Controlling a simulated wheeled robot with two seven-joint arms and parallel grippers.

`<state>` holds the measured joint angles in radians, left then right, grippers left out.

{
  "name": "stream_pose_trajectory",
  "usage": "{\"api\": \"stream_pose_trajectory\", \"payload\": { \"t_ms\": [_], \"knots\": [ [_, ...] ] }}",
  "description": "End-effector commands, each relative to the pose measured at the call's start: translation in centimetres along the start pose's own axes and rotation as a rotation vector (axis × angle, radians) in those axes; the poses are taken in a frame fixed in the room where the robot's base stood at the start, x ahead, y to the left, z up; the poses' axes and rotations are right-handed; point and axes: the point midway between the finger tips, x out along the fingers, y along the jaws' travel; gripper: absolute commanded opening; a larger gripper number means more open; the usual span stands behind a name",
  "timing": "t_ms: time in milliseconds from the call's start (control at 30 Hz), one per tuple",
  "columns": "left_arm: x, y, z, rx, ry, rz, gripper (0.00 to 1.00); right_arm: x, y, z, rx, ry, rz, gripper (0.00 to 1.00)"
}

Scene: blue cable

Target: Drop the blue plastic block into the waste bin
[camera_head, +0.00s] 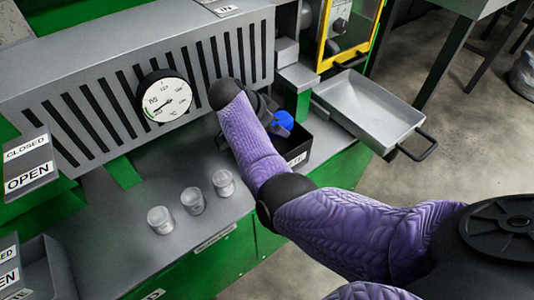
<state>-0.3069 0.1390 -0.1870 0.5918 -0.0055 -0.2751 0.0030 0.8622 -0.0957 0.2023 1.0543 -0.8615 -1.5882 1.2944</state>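The blue plastic block (284,119) shows as a small rounded blue patch just right of my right wrist, at the black waste bin. The black bin (299,158) stands on the grey counter, with a white label partly hidden by my forearm. My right gripper (272,118) is over the bin, mostly hidden behind my purple arm. Dark gripper parts show close beside the block. I cannot tell whether the fingers hold it or whether it rests inside the bin. My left gripper is not in view.
Several clear round cups (192,200) stand on the counter to the left. A slotted grey panel with a dial gauge (167,97) rises behind. A metal tray (372,107) with a handle juts out at the right. OPEN and CLOSED signs (29,166) are at far left.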

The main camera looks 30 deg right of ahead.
Motion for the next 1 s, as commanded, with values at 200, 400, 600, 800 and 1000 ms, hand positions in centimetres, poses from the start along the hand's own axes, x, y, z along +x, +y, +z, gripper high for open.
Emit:
{"api": "stream_pose_trajectory", "payload": {
  "t_ms": [200, 400, 600, 800, 1000],
  "knots": [
    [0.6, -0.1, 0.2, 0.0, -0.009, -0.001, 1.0, 0.6, 0.0, 0.5, 0.001, 0.001, -0.002, 0.16],
    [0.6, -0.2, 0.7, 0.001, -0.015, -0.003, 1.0, 0.5, 0.0, 0.4, 0.001, 0.001, -0.002, 1.0],
    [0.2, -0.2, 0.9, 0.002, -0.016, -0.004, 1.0, -0.1, 0.0, 0.4, 0.0, -0.001, -0.003, 1.0],
    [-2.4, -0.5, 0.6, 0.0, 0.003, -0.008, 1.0, -5.3, -0.1, 0.0, 0.001, -0.001, -0.008, 1.0],
    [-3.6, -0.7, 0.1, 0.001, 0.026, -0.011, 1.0, -8.9, -0.1, 0.2, 0.001, 0.0, -0.004, 1.0]
  ]
}}
